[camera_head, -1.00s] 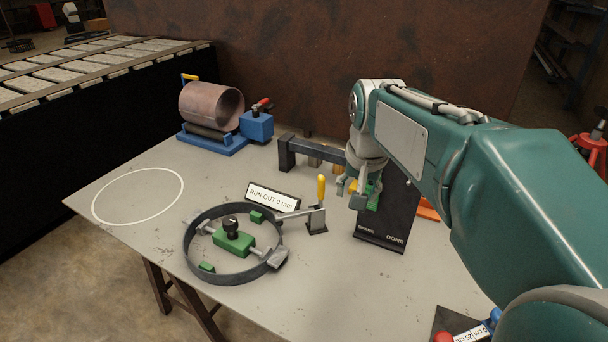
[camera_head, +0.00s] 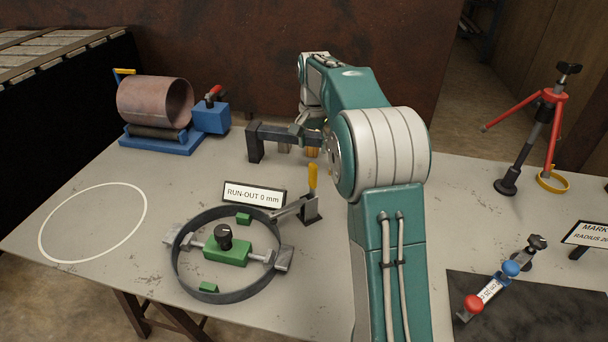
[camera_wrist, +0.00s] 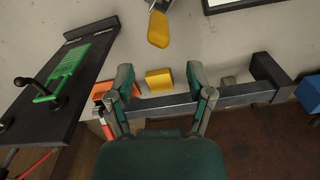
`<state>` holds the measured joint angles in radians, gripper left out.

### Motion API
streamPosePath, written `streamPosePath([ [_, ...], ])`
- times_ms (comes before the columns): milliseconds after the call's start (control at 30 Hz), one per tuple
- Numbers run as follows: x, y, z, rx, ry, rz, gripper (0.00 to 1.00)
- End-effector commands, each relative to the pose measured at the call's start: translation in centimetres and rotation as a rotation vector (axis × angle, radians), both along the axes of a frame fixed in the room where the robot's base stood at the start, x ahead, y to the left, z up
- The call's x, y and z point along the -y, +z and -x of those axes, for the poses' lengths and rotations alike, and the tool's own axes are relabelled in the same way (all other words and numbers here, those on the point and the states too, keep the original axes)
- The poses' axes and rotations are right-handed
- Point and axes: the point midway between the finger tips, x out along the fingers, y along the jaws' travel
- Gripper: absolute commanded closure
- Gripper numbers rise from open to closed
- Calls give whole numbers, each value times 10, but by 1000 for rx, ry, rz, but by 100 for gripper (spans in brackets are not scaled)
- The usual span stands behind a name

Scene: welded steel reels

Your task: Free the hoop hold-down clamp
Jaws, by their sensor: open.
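The hold-down clamp has an upright yellow handle (camera_head: 312,178) on a dark base, and its metal arm (camera_head: 288,210) reaches left to the rim of the dark steel hoop (camera_head: 183,278). The hoop lies on the table around a green bar (camera_head: 227,250) with a black knob. In the wrist view the yellow handle (camera_wrist: 158,30) is at the top, beyond my fingertips and apart from them. My gripper (camera_wrist: 160,78) is open and empty, with its fingers spread. In the head view my arm partly hides it, near the grey rail behind the clamp.
A grey rail (camera_wrist: 150,106) runs below my fingers, with a yellow block (camera_wrist: 159,79) beside it. A black panel with a green piece (camera_wrist: 70,70) is at left in that view. A run-out sign (camera_head: 253,195) stands close left of the clamp. A red tripod (camera_head: 545,120) stands right.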

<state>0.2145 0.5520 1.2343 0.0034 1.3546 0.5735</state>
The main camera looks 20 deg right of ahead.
Motion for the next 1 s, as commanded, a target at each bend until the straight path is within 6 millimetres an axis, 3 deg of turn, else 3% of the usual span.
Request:
streamPosePath([
  [167, 0, -14, 0, -5, -2, -1, 32],
  [500, -3, -75, 0, -5, 0, 2, 32],
  [700, -3, -101, 0, -3, 0, 3, 32],
  [1000, -3, -108, -1, -1, 0, 4, 32],
])
